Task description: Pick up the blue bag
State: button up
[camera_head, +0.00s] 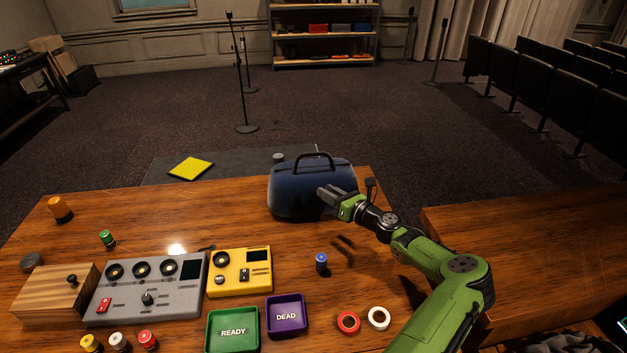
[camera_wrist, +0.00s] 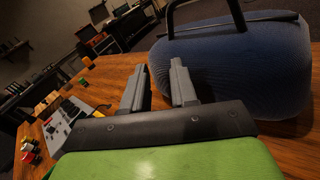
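The blue bag (camera_head: 290,190) stands upright at the far edge of the wooden desk, with a dark arched handle (camera_head: 315,158) on top. In the wrist view the bag (camera_wrist: 240,75) fills the upper right, close beyond the fingers. My gripper (camera_head: 322,193) is in front of the right part of the bag, below the handle's height, and hides a part of its side. In the wrist view my gripper (camera_wrist: 160,85) has its two grey fingers apart with nothing between them. I cannot tell whether a finger touches the bag.
A yellow box (camera_head: 239,272), a grey control panel (camera_head: 148,288), a green READY tray (camera_head: 232,330) and a purple DEAD tray (camera_head: 286,315) stand at the front left. A blue-capped jar (camera_head: 321,263) and two tape rolls (camera_head: 348,322) lie nearer me.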

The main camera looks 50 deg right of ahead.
jog(key=d+m+h, duration=0.1)
jog(key=b, duration=0.1)
send_near(301, 177)
jog(key=w+r, duration=0.3)
jog(key=w, duration=0.5)
jog(key=w+d+b, duration=0.1)
jog(key=w, duration=0.1)
jog(key=shift+d+f, duration=0.1)
jog(key=shift+f, duration=0.25)
jog(key=shift+r, duration=0.1)
grip_shut()
dwell(0.4)
jog(key=shift+r, duration=0.3)
